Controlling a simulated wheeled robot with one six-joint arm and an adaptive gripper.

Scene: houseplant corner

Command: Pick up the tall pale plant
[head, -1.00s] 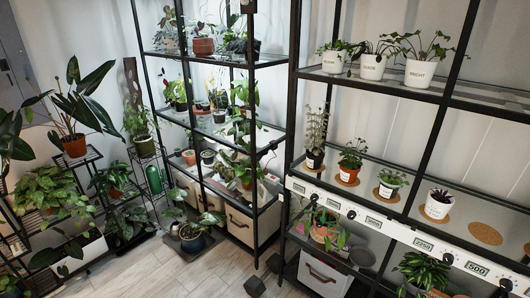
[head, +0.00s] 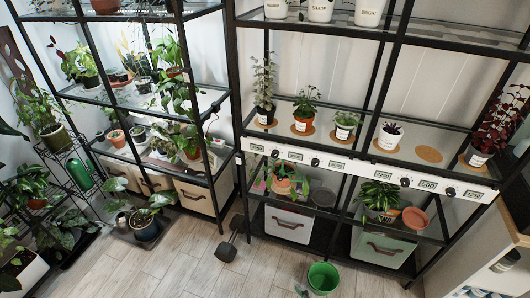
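The tall pale plant (head: 264,82) has thin upright stems with small greyish-green leaves, in a dark pot with a white label. My gripper is not in view.
Along the same shelf stand a bushy green plant (head: 305,104), a light green plant (head: 345,125), a small dark plant (head: 390,136), an empty cork coaster (head: 429,154) and a tall dark-red plant (head: 495,121). A black rack post is close left. A green bucket (head: 322,278) sits on the floor.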

